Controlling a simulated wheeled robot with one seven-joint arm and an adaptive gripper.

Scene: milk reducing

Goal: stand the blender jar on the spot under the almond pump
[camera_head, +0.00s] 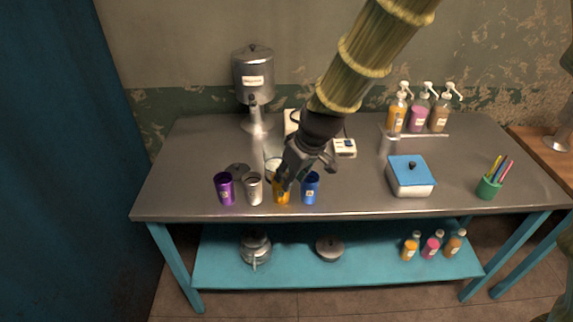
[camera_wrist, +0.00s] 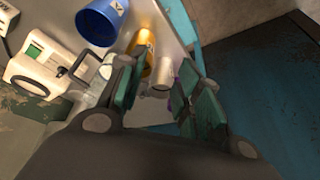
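My gripper (camera_head: 290,181) is low over the front of the table, at the yellow cup (camera_head: 281,196). In the wrist view my gripper (camera_wrist: 155,88) has its green-padded fingers apart. The yellow cup (camera_wrist: 146,47) shows partly behind the left finger; contact is unclear. Three pump bottles stand at the back right: orange (camera_head: 397,114), pink (camera_head: 418,117) and brown (camera_head: 439,117). Their labels are too small to read, so the almond pump cannot be told.
Purple (camera_head: 225,189), silver (camera_head: 253,188) and blue (camera_head: 311,186) cups flank the yellow one. A metal dispenser (camera_head: 253,80) stands at the back left. A blue-lidded box (camera_head: 410,177) and pen cup (camera_head: 488,188) are right. The table's left side is clear.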

